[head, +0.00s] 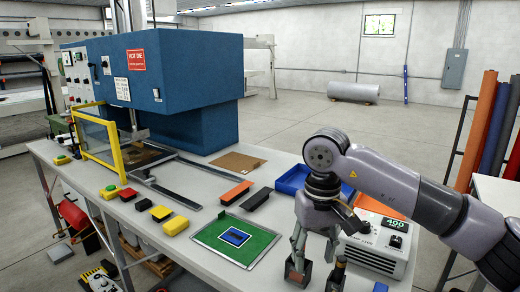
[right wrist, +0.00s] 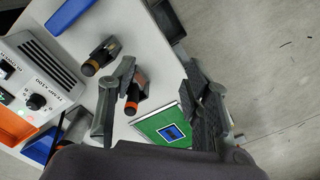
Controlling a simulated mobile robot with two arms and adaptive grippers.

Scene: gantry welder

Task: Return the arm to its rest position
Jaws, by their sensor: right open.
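My right arm comes in from the right in the head view and bends down at its wrist. My right gripper (head: 316,272) is open and empty, pointing down over the front right part of the white table. In the right wrist view its two fingers stand wide apart (right wrist: 155,108), with nothing between them touching either finger that I can see. The green mat with a blue rectangle (head: 236,240) lies left of the gripper; it also shows in the right wrist view (right wrist: 165,128). My left gripper is not in view.
A white and orange control box (head: 375,240) stands close right of the gripper. A blue tray (head: 292,180) lies behind it. A blue press (head: 175,85) stands at the back left. Two dark hand tools (right wrist: 100,58) show near the fingers. Open floor lies beyond the table.

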